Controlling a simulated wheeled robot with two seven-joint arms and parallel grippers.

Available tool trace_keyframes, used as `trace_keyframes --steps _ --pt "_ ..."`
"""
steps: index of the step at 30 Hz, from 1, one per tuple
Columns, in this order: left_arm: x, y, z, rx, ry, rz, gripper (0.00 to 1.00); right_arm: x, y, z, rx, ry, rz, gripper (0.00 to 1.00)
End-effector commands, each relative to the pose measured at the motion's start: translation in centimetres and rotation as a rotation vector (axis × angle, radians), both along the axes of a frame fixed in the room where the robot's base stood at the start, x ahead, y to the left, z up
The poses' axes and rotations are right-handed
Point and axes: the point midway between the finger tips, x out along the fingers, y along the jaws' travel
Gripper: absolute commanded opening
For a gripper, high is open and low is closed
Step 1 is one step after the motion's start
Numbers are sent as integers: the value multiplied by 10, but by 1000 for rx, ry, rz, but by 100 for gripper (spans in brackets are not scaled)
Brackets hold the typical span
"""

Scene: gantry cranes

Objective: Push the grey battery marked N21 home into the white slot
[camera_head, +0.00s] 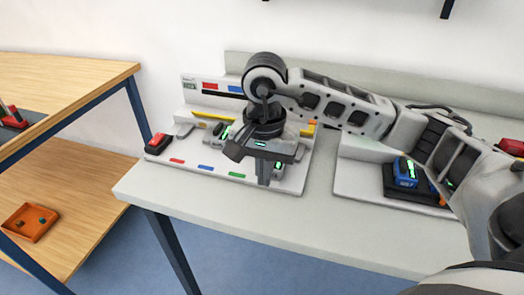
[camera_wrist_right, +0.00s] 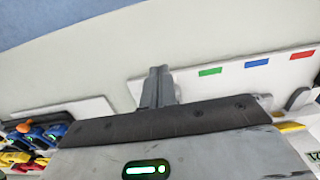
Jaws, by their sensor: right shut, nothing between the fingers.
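A white station (camera_head: 160,155) stands on the table, with red, blue and green labels along its front edge. My right gripper (camera_head: 263,182) points down over the station's right part, to the right of the green label. Its fingers are shut together with nothing between them; they also show in the wrist view (camera_wrist_right: 158,86). A small grey block (camera_head: 185,131) lies at the station's left, and a dark grey piece with a green light (camera_head: 222,131) sits nearer the middle. I cannot read N21 on either. The white slot cannot be made out; my gripper and wrist hide that part. My left gripper is out of view.
A second white station with a blue battery (camera_head: 405,172) in a dark holder stands to the right. A red and black block (camera_head: 158,143) sits at the first station's left end. A wooden shelf unit with an orange tray (camera_head: 30,222) is at the left. The table's front strip is clear.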

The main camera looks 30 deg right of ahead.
Motion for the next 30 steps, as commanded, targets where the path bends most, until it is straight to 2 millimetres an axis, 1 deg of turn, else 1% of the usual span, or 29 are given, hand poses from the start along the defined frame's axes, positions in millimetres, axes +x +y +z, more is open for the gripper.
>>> trace_keyframes --steps 1,5,6,9,13,18,26,28,30 --pt "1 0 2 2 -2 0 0 -1 0 -12 0 6 0 0" --pt "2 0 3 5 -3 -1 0 -1 0 -37 0 4 0 0" --pt "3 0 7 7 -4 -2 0 5 -6 -35 0 1 -5 0" --pt "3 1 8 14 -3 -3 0 15 -17 -34 1 0 -4 0" --pt "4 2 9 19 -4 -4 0 23 -26 -35 1 0 -2 0" --pt "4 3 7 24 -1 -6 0 26 -30 -36 2 -1 0 0" --pt "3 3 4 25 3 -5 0 26 -31 -36 2 -1 -1 0" --pt "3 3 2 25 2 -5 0 26 -36 -37 1 0 -8 0" --pt "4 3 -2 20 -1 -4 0 27 -49 -39 -1 0 -25 0"
